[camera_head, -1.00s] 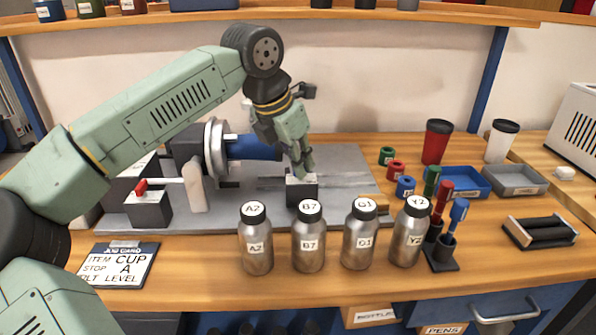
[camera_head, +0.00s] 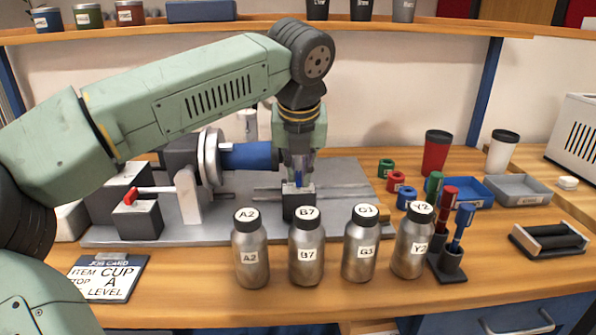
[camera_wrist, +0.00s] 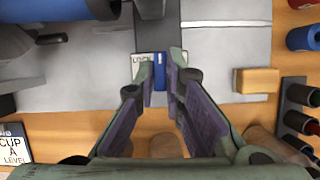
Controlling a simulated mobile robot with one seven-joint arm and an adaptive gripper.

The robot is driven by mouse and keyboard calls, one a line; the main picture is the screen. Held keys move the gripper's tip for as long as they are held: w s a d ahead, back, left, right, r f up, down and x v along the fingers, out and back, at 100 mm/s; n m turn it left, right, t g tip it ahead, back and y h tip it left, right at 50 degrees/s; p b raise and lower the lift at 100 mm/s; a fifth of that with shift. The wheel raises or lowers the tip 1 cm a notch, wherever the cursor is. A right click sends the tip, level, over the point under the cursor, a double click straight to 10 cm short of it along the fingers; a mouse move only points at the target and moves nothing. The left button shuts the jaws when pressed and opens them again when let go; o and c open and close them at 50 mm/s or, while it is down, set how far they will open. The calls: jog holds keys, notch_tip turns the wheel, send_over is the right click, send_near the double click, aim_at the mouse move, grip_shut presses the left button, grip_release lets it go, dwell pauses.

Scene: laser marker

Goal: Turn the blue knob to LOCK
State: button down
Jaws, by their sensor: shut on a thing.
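The blue knob (camera_wrist: 159,76) shows in the wrist view as a narrow blue bar, lying up and down in the picture. A white plate marked LOCK (camera_wrist: 143,58) shows beside its left side. My gripper (camera_wrist: 161,84) has its fingers on either side of the knob, shut on it. In the head view my gripper (camera_head: 298,184) points straight down onto the small dark block (camera_head: 299,206) with a pale top. The fingers mostly hide the knob there. Any further lettering on the plate is hidden or too small to read.
Bottles A2 (camera_head: 250,255), B7 (camera_head: 306,252), one marked G1 or C1 (camera_head: 361,250) and Y2 (camera_head: 412,248) stand just in front of the block. A blue cylinder in the grey chuck (camera_head: 210,158) lies left of my gripper. A red-tipped lever (camera_head: 131,195) stands farther left.

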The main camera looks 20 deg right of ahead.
jog(key=shift+n, duration=0.4)
jog(key=c, duration=1.7)
grip_release()
jog(key=v, duration=1.2)
jog(key=shift+s, duration=0.1)
jog(key=shift+d, duration=0.1)
notch_tip(320, 180, up, 7)
jog(key=p, duration=0.7)
